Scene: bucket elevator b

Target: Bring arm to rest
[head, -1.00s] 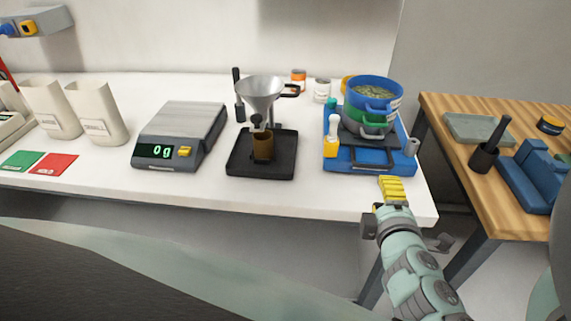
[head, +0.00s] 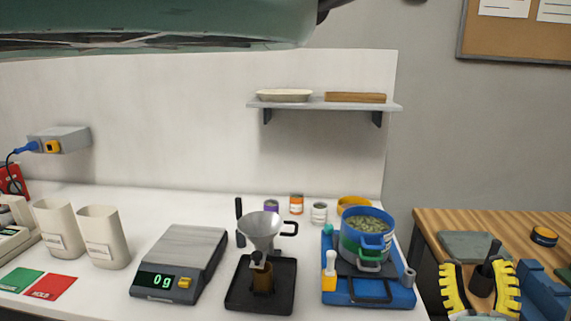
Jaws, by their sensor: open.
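My gripper (head: 481,288) shows at the lower right in the head view. Its two yellow ridged fingers are spread apart, with nothing held between them. Behind the gap stands a dark cup with a handle on the wooden table (head: 460,221), apart from the fingers as far as I can tell. The rest of my arm is cut off by the bottom edge of the picture.
The white bench (head: 205,290) holds a scale (head: 180,262) reading 0g, a funnel stand (head: 262,232), a blue tray (head: 400,293) with a blue bucket (head: 366,228) of green pieces, and two beige containers (head: 103,238). A shelf (head: 322,103) hangs above.

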